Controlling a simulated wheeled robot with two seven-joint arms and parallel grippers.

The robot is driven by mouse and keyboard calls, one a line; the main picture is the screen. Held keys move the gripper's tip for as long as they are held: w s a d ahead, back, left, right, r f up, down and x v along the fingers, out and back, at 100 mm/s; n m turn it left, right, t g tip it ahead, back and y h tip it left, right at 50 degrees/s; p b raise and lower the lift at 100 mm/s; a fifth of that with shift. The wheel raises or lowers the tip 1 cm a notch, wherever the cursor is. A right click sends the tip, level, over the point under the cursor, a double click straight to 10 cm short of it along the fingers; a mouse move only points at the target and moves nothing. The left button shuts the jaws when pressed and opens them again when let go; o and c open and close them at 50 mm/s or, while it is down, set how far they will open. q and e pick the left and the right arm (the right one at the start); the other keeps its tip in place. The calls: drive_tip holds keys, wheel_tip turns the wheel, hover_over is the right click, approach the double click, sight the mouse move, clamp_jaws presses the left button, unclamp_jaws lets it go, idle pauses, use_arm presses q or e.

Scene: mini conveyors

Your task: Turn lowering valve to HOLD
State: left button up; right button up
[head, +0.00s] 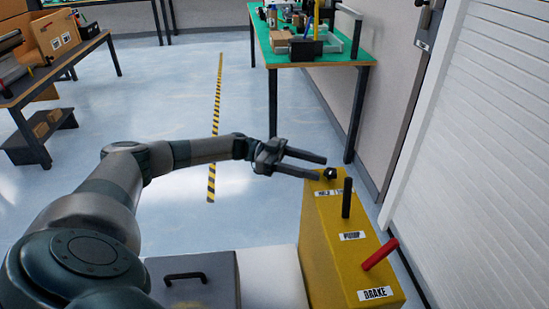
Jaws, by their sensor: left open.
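The lowering valve is a small black knob (330,173) at the far end of the yellow control box (325,255). A partly covered label reading HOLD (322,193) lies just below it; the rest of that label is hard to read. My left gripper (322,168) is open, its two dark fingers pointing right toward the knob. The far fingertip is above and left of the knob, the near fingertip close to its left side; I cannot tell whether it touches. My right gripper is not in view.
A black lever (346,198) and a red lever (380,254) marked BRAKE stand on the same box, nearer me. A grey lid with a black handle (185,277) is at lower left. A green-topped table (340,60) stands behind; a white shutter (480,150) is right.

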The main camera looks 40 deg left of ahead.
use_arm(q)
drive_tip(key=b+v, duration=0.2)
drive_tip(key=v, duration=1)
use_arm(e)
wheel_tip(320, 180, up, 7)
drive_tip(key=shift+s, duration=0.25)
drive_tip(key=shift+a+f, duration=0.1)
